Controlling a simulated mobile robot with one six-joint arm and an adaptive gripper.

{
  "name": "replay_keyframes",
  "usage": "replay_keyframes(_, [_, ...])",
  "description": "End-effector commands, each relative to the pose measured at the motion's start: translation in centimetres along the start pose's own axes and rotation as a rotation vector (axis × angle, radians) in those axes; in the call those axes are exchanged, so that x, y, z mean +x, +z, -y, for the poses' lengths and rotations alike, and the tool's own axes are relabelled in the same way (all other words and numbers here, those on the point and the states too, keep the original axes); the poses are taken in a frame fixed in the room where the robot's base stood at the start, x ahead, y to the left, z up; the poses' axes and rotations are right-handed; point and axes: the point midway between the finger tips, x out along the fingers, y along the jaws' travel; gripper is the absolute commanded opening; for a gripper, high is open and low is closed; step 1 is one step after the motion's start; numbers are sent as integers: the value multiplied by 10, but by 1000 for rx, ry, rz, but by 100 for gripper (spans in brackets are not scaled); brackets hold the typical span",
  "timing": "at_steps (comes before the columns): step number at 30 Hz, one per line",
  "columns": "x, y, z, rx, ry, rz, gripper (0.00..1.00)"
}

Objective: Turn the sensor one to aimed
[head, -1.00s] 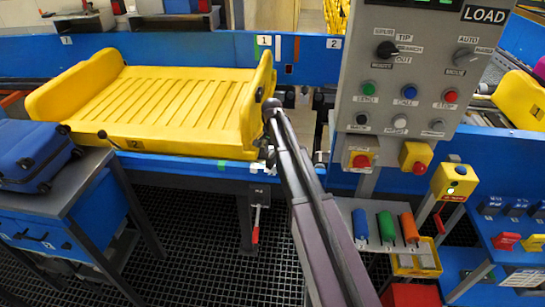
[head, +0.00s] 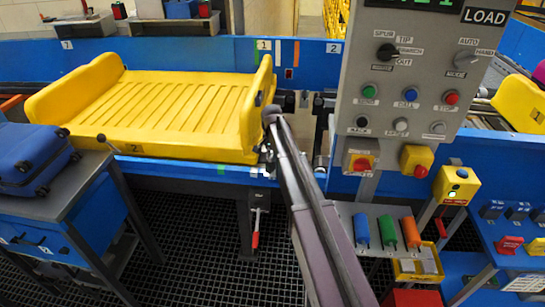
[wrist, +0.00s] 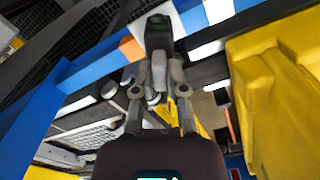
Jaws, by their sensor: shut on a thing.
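A dark block with a faint greenish face, which looks like the sensor (wrist: 158,32), is at the top middle of the wrist view beside a pale plate. My gripper (wrist: 159,58) has its two fingers closed in on the block's lower end. In the head view my arm reaches up to the right end of the yellow tray, near the label 1. The fingertips and the sensor are mostly hidden there behind my arm. I cannot read which way the sensor points.
The yellow tray (head: 180,155) sits on the blue conveyor, close by my arm; its wall (wrist: 275,100) fills the right of the wrist view. A grey control panel (head: 415,95) stands to the right. A blue suitcase (head: 30,158) lies on a table at left. A red-handled lever (head: 255,238) hangs below the conveyor.

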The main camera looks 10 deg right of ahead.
Motion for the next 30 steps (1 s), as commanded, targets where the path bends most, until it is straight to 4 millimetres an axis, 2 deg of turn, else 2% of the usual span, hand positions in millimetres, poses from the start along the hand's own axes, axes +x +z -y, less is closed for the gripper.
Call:
replay_keyframes(8, [0, 0, -1, -70, 1, 1, 0])
replay_keyframes(24, [0, 0, -1, -406, 2, 1, 0])
replay_keyframes(30, [0, 0, -1, -433, 2, 1, 0])
